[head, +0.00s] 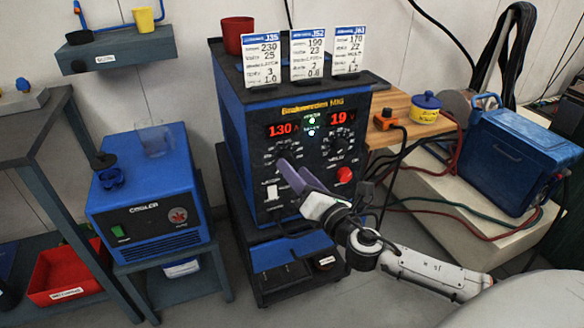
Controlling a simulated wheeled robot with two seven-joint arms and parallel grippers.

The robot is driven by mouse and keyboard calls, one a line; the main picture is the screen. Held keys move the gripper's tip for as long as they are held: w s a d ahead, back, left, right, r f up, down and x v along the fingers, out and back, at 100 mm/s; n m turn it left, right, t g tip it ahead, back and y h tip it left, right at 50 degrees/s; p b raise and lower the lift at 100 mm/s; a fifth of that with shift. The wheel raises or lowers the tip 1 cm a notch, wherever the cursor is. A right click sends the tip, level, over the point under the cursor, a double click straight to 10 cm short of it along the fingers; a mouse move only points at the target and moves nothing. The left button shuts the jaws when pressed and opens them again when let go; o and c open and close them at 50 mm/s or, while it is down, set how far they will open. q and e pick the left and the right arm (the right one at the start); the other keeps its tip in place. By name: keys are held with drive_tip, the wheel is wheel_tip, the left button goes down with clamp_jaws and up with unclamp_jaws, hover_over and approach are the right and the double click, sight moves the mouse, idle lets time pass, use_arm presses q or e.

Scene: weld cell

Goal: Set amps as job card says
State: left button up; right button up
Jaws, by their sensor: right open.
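The blue welding machine (233,130) shows 130 A on its left red display (283,129) and about 19 on its right display (341,118). My right gripper (284,166) is open, its purple fingers at the left dial (283,151) under the amps display. The fingers hide most of that knob, and I cannot tell whether they touch it. Three job cards stand on top: J35 (262,62) reads 230 and 25, J52 (308,55) reads 190 and 23, and the right card (350,50), perhaps J81, reads 170 and 22. My left gripper is out of view.
The right dial (338,144) and a red button (344,174) are on the same panel. A red cup (237,35) stands on the machine. A blue cooler (147,190) is at left. A wooden shelf (388,102), cables and a blue case (515,160) are at right.

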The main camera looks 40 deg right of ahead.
sight(286, 159)
drive_tip(key=shift+w+d, duration=0.15)
drive_tip(key=shift+w, duration=1.1)
drive_tip(key=c, duration=1.1)
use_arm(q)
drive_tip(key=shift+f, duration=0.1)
use_arm(e)
drive_tip(key=shift+o, duration=0.2)
use_arm(q)
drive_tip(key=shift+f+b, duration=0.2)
drive_tip(key=shift+b, duration=0.1)
use_arm(e)
drive_tip(key=shift+f+m, duration=0.1)
drive_tip(key=shift+m, duration=0.2)
use_arm(q)
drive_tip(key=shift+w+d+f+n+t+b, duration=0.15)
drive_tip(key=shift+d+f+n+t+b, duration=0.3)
drive_tip(key=shift+b, duration=1.5)
use_arm(e)
drive_tip(key=shift+m+t+h, duration=0.25)
drive_tip(key=shift+m+h, duration=0.15)
drive_tip(key=shift+m, duration=2.55)
drive_tip(key=shift+m+t+h, duration=0.25)
drive_tip(key=shift+m+h, duration=0.15)
drive_tip(key=shift+m, duration=2.55)
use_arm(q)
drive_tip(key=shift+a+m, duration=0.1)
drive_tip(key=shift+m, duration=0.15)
